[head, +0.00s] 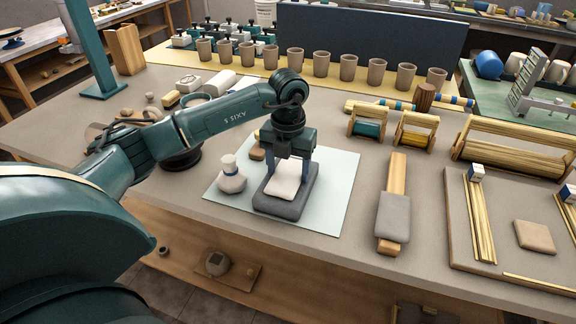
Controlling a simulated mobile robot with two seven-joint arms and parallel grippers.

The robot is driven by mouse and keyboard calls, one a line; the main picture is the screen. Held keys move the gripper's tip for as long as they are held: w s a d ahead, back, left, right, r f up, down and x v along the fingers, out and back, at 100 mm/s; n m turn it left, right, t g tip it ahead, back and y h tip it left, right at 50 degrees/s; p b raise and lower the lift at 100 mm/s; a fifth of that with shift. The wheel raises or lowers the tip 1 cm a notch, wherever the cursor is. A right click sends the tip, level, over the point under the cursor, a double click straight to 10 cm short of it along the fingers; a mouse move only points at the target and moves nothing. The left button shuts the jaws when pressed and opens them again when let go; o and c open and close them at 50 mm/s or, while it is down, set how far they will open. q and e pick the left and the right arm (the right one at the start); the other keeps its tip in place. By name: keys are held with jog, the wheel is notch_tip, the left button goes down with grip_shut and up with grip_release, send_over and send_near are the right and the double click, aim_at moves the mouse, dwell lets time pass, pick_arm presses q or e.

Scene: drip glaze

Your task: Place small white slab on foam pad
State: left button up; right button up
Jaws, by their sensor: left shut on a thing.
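The small white slab (284,180) is between the fingers of my left gripper (287,172), which is shut on it. The slab is over the dark grey foam pad (287,203); I cannot tell whether it touches the pad. The foam pad lies on a pale sheet (335,200) on the table. My left arm comes in from the left and the gripper points down. My right gripper is not in view.
A wooden paddle with a grey block (393,216) lies to the right. Wooden racks with rolls (368,124) stand behind. Several brown cups (321,63) stand in a row at the back.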

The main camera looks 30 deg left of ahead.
aim_at(288, 174)
pick_arm(q)
jog(key=o, duration=0.6)
jog(key=shift+f, duration=0.15)
jog(key=o, duration=0.5)
jog(key=shift+r, duration=0.35)
notch_tip(288, 174, up, 12)
jog(key=shift+f+b, duration=0.1)
jog(key=shift+b, duration=0.3)
